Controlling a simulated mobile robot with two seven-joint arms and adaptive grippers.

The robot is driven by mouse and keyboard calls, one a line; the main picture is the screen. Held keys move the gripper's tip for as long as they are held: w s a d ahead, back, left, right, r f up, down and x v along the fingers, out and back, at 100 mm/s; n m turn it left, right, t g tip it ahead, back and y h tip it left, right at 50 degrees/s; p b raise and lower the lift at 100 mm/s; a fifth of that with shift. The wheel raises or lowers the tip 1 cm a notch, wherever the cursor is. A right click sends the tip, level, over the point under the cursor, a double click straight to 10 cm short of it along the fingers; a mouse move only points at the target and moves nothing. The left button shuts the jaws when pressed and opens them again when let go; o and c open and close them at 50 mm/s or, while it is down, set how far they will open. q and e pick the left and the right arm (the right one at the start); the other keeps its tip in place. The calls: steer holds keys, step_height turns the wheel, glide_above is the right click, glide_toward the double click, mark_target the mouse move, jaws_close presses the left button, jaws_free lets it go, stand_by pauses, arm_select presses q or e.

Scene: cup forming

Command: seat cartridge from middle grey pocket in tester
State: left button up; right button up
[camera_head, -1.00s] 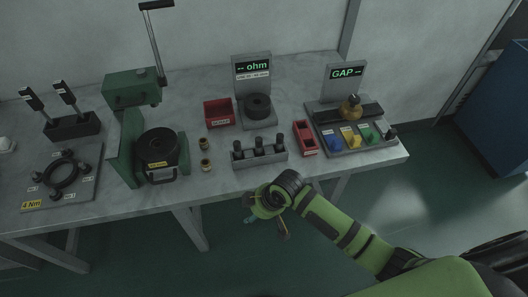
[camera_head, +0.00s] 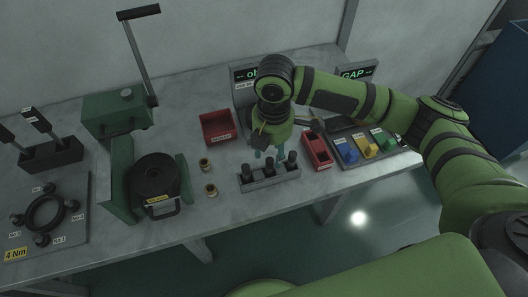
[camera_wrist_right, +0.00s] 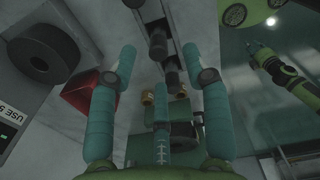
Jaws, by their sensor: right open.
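The grey pocket rack (camera_head: 270,180) holds three upright black cartridges; the middle cartridge (camera_head: 269,171) is in the middle pocket. My right gripper (camera_head: 268,154) points down just above and behind the rack. It is open and empty, its teal fingers apart. In the right wrist view the fingers spread to both sides of the rack's end, and black cartridges (camera_wrist_right: 172,77) show between and beyond them. The ohm tester (camera_head: 243,74) stands behind my right arm, its lower part hidden; its dark round part (camera_wrist_right: 40,52) shows in the wrist view. What seems to be my left gripper (camera_wrist_right: 263,54) hangs at the right there.
A red bin (camera_head: 217,127) stands left of the gripper, and a narrow red bin (camera_head: 317,150) right of the rack. Two brass pieces (camera_head: 206,164) stand near the green press (camera_head: 122,170).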

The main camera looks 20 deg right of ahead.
mark_target(271, 160)
steer(key=shift+w+d+f, duration=0.2)
steer(key=shift+w+d, duration=0.05)
steer(key=shift+w, duration=0.2)
steer(key=shift+f, duration=0.4)
steer(key=shift+s+a+f+p, duration=0.15)
steer(key=shift+s+f+p, duration=0.15)
steer(key=shift+f+p, duration=0.25)
steer(key=shift+s+a+f+p, duration=0.1)
steer(key=shift+s+f+p, duration=0.2)
steer(key=shift+f, duration=0.35)
steer(key=f, duration=0.2)
steer(key=shift+w+f, duration=0.25)
steer(key=shift+f, duration=0.05)
steer(key=shift+w+f, duration=0.1)
steer(key=shift+f, duration=0.2)
steer(key=shift+c, duration=1.2)
arm_select(q)
steer(key=shift+s+a+r, duration=0.15)
steer(key=shift+s+r, duration=0.05)
steer(key=shift+r, duration=0.8)
arm_select(e)
jaws_close()
